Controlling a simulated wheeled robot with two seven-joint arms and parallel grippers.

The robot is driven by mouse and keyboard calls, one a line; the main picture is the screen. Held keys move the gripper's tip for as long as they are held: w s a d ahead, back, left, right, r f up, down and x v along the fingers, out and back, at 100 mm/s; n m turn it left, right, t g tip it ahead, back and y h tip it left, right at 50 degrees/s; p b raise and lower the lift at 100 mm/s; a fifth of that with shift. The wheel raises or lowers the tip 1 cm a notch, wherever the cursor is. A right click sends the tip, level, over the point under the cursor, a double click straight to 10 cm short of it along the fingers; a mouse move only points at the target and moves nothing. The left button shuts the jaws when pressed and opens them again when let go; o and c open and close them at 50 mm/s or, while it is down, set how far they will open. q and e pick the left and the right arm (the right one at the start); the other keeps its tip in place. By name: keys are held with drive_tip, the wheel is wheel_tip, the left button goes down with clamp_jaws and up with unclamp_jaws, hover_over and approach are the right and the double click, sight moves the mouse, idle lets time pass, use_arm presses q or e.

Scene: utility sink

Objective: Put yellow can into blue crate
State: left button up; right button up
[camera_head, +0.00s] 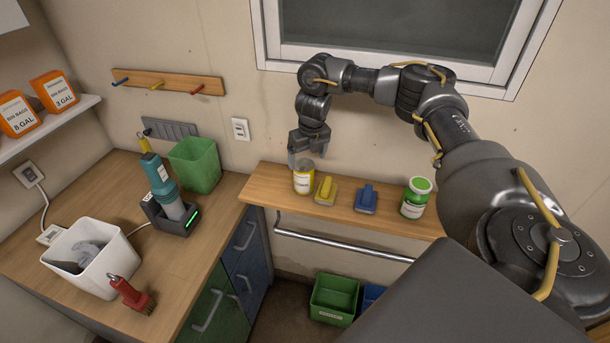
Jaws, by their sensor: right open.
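The yellow can (304,180), with a pale label, stands upright near the left end of the wooden wall shelf. My right gripper (302,162) is open, pointing down at the top of the can; whether its fingers touch the can I cannot tell. The blue crate (371,297) is on the floor below the shelf, to the right of a green crate (335,299). Most of the blue crate is hidden behind my own body. My left gripper is not in view.
A metal rail (345,243) runs below the shelf, above the crates. A counter with a white bin (92,262) is at left.

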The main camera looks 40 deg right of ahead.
sight(304, 164)
drive_tip(key=shift+w+a+f, duration=0.1)
drive_tip(key=shift+w+f, duration=0.35)
drive_tip(key=shift+f, duration=0.15)
drive_tip(key=shift+w+f, duration=0.4)
drive_tip(key=shift+f, duration=0.2)
drive_tip(key=f+p, duration=0.1)
drive_tip(key=p, duration=0.1)
drive_tip(key=shift+s+f+p, duration=0.1)
drive_tip(key=shift+f+p, duration=0.15)
drive_tip(key=shift+p, duration=0.15)
drive_tip(key=f+p, duration=0.1)
drive_tip(key=f, duration=0.2)
drive_tip(key=shift+w+f, duration=0.1)
drive_tip(key=shift+w, duration=0.1)
drive_tip(key=shift+w+f, duration=0.15)
drive_tip(key=shift+f, duration=0.05)
drive_tip(key=shift+r, duration=0.1)
drive_tip(key=c, duration=1.1)
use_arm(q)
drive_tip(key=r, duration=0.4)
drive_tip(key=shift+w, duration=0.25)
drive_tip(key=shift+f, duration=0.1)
